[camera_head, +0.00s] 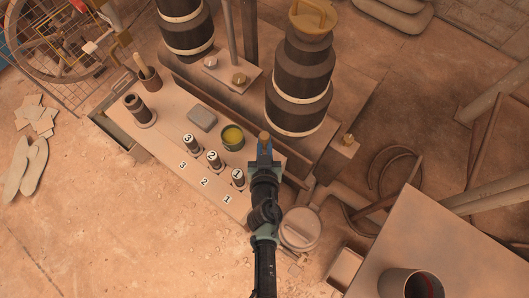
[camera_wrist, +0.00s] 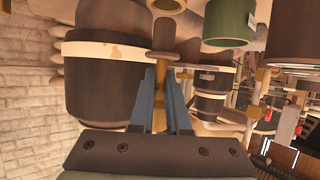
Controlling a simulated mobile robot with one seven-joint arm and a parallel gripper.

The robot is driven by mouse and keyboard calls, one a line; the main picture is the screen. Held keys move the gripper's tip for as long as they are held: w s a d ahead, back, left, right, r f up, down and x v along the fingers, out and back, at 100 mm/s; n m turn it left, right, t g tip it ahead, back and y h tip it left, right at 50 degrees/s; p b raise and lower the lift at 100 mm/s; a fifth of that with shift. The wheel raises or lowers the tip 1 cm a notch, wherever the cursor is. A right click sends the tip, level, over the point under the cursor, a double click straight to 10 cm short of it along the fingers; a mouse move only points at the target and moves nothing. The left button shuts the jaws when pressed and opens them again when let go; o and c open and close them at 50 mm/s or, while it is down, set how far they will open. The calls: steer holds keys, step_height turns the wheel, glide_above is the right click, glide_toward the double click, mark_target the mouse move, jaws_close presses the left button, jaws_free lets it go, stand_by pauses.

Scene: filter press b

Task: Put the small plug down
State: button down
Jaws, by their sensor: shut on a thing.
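My gripper (camera_head: 264,150) is shut on the small plug (camera_head: 264,135). In the head view only a small brownish-orange tip of the plug shows beyond the blue fingers. In the wrist view the fingers of my gripper (camera_wrist: 160,92) pinch a brass-coloured part of the plug (camera_wrist: 159,112), with a darker brown flanged piece in line beyond it. The plug appears held in the air over the back right end of the bench (camera_head: 168,128). Its contact with anything below cannot be told.
A green tin (camera_head: 232,138) with yellow contents stands left of my gripper. A grey block (camera_head: 202,118) lies behind. A large dark banded cylinder (camera_head: 298,95) rises close behind my gripper.

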mark_target(265, 150)
steer(key=shift+f+b, duration=1.9)
steer(key=shift+f, duration=0.4)
steer(key=shift+f, duration=0.15)
steer(key=c, duration=0.9)
jaws_free()
